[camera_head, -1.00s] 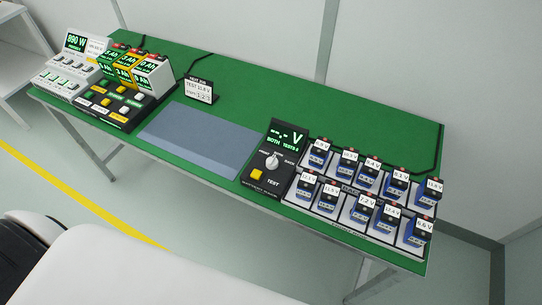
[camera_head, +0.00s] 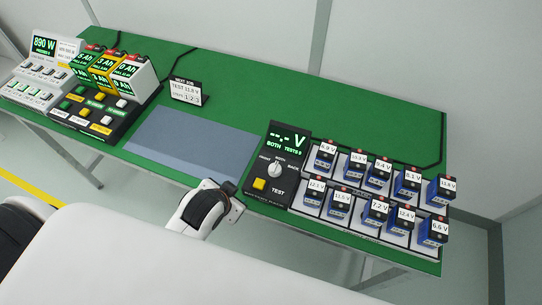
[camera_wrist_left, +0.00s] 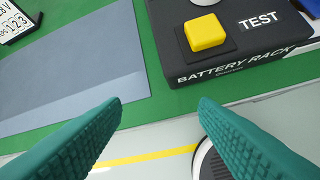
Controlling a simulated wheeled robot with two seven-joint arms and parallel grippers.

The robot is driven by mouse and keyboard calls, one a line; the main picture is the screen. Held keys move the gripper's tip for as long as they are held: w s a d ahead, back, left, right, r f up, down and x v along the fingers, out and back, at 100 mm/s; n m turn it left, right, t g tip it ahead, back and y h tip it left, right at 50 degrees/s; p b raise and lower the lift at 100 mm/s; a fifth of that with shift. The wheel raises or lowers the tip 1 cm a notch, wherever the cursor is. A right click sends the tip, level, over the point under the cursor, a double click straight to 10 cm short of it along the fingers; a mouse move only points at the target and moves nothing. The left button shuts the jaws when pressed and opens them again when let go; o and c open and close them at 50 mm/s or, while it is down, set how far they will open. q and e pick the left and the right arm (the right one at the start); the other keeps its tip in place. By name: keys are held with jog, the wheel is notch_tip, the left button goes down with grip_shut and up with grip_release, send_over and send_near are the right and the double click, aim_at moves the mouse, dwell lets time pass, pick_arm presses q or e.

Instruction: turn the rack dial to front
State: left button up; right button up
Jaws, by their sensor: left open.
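The battery rack tester (camera_head: 269,184) is a black panel on the green bench. Its white rack dial (camera_head: 275,171) stands with its pointer up toward the middle BOTH label. The tester's screen (camera_head: 287,140) reads dashes, V and BOTH. In the left wrist view only the dial's lower edge (camera_wrist_left: 204,2) shows, above the yellow TEST button (camera_wrist_left: 205,32). My left gripper (camera_wrist_left: 160,103) is open and empty, with teal fingers wide apart, short of the tester's front edge. In the head view its white wrist is at the bench's front edge, left of the tester; its fingers are hidden there. My right gripper is not in view.
Several blue batteries (camera_head: 362,207) with voltage tags stand in rows right of the tester. A grey-blue mat (camera_head: 190,143) lies clear on the left. A small test sign (camera_head: 186,91) and a black button panel (camera_head: 97,113) stand farther left.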

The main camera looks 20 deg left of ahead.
pick_arm(q)
jog(key=w+d+r+m+t+h, duration=0.1)
jog(key=w+d+r+m+t, duration=0.2)
jog(key=w+r+m+t, duration=0.9)
jog(key=w+d+r+m+g+h, duration=0.3)
jog(key=d+r+m+g+h, duration=0.2)
jog(key=d+r+m+h, duration=1.2)
jog(key=m+g+y, duration=1.3)
jog(key=m+g, duration=0.1)
jog(key=m, duration=0.8)
send_near(274, 166)
jog(key=p+x, duration=0.3)
jog(key=x, duration=0.4)
jog(key=shift+d+f+p, duration=0.2)
jog(key=shift+f+p, duration=0.1)
jog(key=shift+p, duration=0.1)
jog(key=shift+d+f, duration=0.15)
jog(key=shift+f, duration=0.45)
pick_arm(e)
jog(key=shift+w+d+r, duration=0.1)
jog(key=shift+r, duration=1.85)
